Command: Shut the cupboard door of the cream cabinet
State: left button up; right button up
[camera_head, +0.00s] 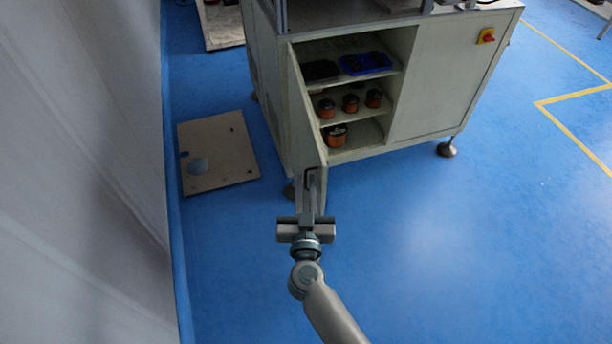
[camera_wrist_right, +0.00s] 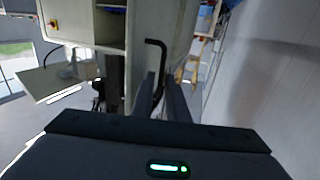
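The cream cabinet (camera_head: 432,82) stands at the top of the head view with its left cupboard bay uncovered. Its cupboard door (camera_head: 300,125) stands open, swung out toward me and seen nearly edge-on. In the right wrist view, the door (camera_wrist_right: 176,30) carries a dark bar handle (camera_wrist_right: 154,43). My right gripper (camera_head: 312,180) is at the free edge of the door, its fingers close together around the handle. In the wrist view, the lower part of the handle runs between the fingers (camera_wrist_right: 165,95). My left gripper is in neither view.
Shelves inside hold a blue tray (camera_head: 365,63), a dark tray (camera_head: 320,70) and several orange-and-black pots (camera_head: 350,103). A flat tan panel (camera_head: 217,153) lies on the floor left of the door. A pale wall (camera_head: 85,150) bounds the left. Blue floor (camera_head: 450,250) is clear at right.

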jog(key=shift+w, duration=1.3)
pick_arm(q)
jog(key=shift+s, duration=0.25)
pick_arm(e)
jog(key=c, duration=0.3)
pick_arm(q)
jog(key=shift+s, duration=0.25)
pick_arm(e)
grip_shut()
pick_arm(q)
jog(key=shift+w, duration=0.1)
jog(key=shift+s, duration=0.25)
